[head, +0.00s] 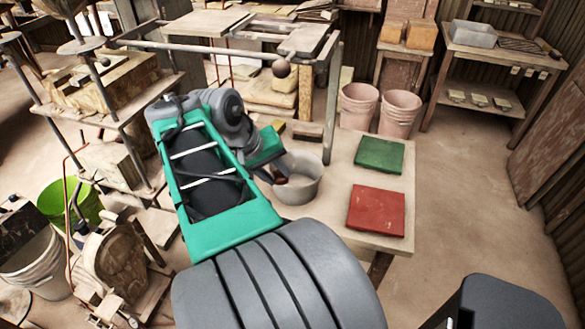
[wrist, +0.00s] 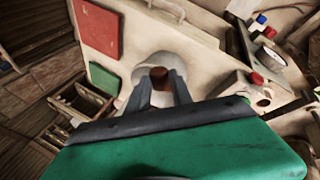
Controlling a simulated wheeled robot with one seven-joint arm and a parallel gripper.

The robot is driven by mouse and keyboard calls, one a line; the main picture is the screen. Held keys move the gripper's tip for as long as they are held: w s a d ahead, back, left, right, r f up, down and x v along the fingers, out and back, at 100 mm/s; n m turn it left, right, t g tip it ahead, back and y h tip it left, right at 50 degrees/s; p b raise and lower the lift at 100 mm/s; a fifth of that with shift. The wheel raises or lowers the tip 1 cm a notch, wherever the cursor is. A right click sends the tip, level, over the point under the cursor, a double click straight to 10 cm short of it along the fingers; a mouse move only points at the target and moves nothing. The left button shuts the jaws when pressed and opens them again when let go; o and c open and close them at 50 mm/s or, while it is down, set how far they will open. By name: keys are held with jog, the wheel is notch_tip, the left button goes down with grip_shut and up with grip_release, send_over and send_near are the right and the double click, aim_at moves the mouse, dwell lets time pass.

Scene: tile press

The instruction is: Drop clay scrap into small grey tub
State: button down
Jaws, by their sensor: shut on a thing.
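The small grey tub (head: 303,185) stands on the pale table, left of the green and red slabs. My gripper (head: 278,177) is at the tub's left side, its tips overlapping the rim in the head view. In the wrist view my gripper (wrist: 160,88) is shut on a reddish-brown clay scrap (wrist: 160,79), held between the two fingertips. The light tub (wrist: 152,61) shows behind the fingertips there, partly hidden by them. I cannot tell how far the scrap is above the tub's floor.
A green slab (head: 380,155) and a red slab (head: 376,211) lie on the table (head: 340,224). Two pink buckets (head: 398,113) stand behind it. A metal frame with a round knob (head: 281,68) rises behind my arm. The floor to the right is open.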

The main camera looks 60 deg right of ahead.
jog(key=s+d+m, duration=0.1)
jog(key=s+d, duration=0.1)
jog(key=s, duration=0.2)
send_near(301, 181)
jog(key=shift+s+d+r+g+p, duration=0.1)
jog(key=shift+s+d+g+p, duration=0.1)
jog(key=shift+d, duration=0.25)
jog(key=shift+s+d+r+g+p, duration=0.1)
jog(key=shift+d+g+p, duration=0.1)
jog(key=shift+d, duration=0.25)
notch_tip(301, 181, down, 3)
jog(key=shift+d+r+p, duration=0.1)
jog(key=shift+p, duration=0.2)
jog(key=shift+f+b, duration=0.35)
jog(key=shift+f, duration=0.5)
jog(key=shift+f, duration=0.1)
jog(key=shift+w, duration=0.1)
jog(key=c, duration=1.5)
grip_release()
jog(key=shift+o, duration=0.5)
